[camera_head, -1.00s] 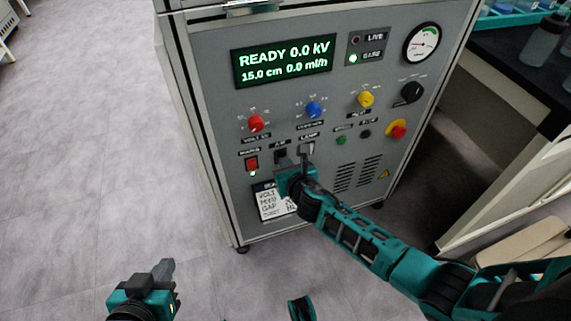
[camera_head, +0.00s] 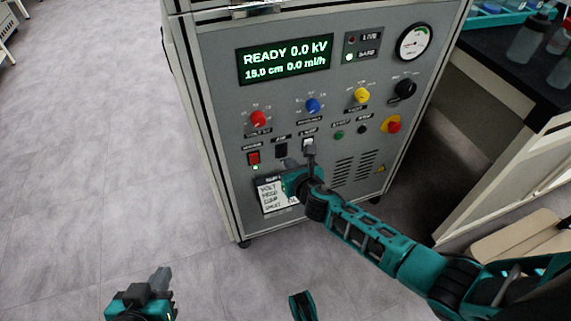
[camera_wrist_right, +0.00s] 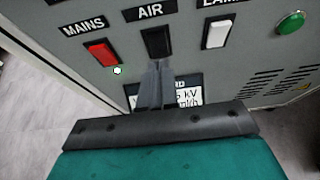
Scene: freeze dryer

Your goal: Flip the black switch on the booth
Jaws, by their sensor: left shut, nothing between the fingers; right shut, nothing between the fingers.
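The black switch (camera_head: 281,150) is a rocker on the grey booth front (camera_head: 220,130), between a red switch and a white one. It also shows under the AIR label in the right wrist view (camera_wrist_right: 157,42). My right gripper (camera_head: 290,163) is shut and empty, its fingertips just below the black switch. In the right wrist view its fingertips (camera_wrist_right: 157,66) overlap or nearly meet the switch's lower edge; I cannot tell whether they touch. My left gripper (camera_head: 161,279) is shut and empty, low at the left over the floor, away from the booth.
The red MAINS switch (camera_wrist_right: 103,53) with a lit green lamp is left of the black switch; the white switch (camera_wrist_right: 217,34) is right. Above are red (camera_head: 258,118), blue (camera_head: 312,105) and yellow (camera_head: 361,95) knobs. A red stop button (camera_head: 393,124) is at right. Floor at left is clear.

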